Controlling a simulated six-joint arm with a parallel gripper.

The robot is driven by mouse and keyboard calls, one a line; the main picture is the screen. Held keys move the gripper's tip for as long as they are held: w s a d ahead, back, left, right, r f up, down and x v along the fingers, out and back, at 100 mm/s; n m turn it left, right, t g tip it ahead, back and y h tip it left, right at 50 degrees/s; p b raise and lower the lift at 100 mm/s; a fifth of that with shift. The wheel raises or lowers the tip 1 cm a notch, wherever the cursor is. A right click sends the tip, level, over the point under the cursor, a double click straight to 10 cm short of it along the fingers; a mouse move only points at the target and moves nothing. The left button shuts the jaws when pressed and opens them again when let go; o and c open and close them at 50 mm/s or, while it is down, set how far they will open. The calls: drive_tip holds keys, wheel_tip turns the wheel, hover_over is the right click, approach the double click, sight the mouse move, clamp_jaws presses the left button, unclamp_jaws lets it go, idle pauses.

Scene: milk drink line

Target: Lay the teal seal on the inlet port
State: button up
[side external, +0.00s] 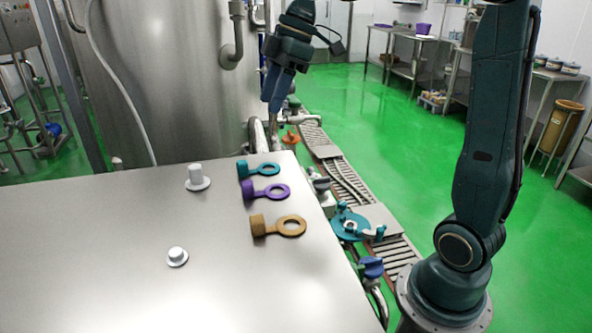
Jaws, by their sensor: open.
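The teal seal (264,170) lies on the steel table near its back right edge. It is a flat ring with a raised block at its left end. Two white ports stand on the table: a taller one (195,176) left of the teal seal, and a shorter one (177,255) nearer the front. I cannot tell which is the inlet port. My gripper (274,122) points down, above the teal seal in the picture and apart from it. It is open, and nothing shows between its fingers. Its exact height over the table is unclear.
A purple ring piece (275,191) and a tan ring piece (292,226) lie in front of the teal seal. The steel table (90,260) is bare at left and front. A large steel tank (165,80) stands behind it. A conveyor (345,182) runs along its right side.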

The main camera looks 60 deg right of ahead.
approach(251, 171)
drive_tip(key=shift+w+a+f, duration=0.2)
drive_tip(key=shift+a, duration=0.2)
drive_tip(key=shift+w+a+f, duration=0.2)
drive_tip(key=shift+a, duration=0.2)
drive_tip(key=shift+f, duration=0.1)
drive_tip(key=shift+x, duration=2.55)
drive_tip(key=shift+w, duration=0.15)
clamp_jaws()
